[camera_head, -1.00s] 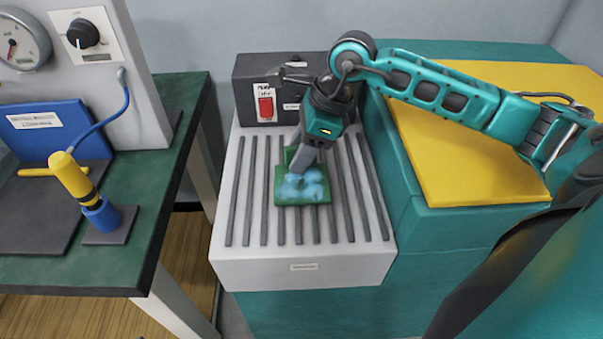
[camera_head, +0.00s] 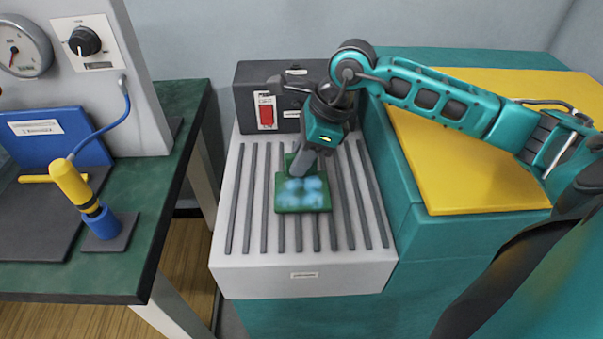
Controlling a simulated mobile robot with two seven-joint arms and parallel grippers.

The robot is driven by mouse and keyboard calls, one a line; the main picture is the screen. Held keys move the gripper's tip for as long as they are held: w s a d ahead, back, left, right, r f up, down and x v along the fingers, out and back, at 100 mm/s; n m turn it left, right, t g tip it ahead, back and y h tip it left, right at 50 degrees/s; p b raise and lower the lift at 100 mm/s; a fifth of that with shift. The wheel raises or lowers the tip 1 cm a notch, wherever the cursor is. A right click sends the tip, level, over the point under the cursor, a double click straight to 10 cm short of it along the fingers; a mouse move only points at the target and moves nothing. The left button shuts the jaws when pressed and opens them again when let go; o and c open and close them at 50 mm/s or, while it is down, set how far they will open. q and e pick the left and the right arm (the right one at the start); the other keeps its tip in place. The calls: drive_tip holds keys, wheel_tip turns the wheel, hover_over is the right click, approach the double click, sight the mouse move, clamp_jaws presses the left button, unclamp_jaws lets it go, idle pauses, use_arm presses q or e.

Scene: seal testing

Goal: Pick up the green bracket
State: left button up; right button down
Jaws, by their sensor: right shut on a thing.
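The green bracket (camera_head: 302,207) lies on the grey slotted top of a white bench unit, with pale blue patches on its flat plate. A short upright green part shows at its back edge. My right gripper (camera_head: 301,168) reaches down from behind and is shut on the bracket at that back part. The fingertips partly hide the part they hold. I cannot tell whether the bracket is lifted off the slats. My left gripper is not in view.
A black box with a red switch (camera_head: 265,112) stands behind the slatted top (camera_head: 233,255). A yellow-topped teal cabinet (camera_head: 450,185) is at right. At left, a green table (camera_head: 150,190) holds a yellow-and-blue tool (camera_head: 72,180) and a blue panel.

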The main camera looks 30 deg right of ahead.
drive_tip(key=shift+r, duration=0.1)
use_arm(q)
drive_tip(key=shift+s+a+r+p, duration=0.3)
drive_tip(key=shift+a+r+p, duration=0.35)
drive_tip(key=shift+p, duration=0.9)
use_arm(e)
wheel_tip(320, 180, up, 20)
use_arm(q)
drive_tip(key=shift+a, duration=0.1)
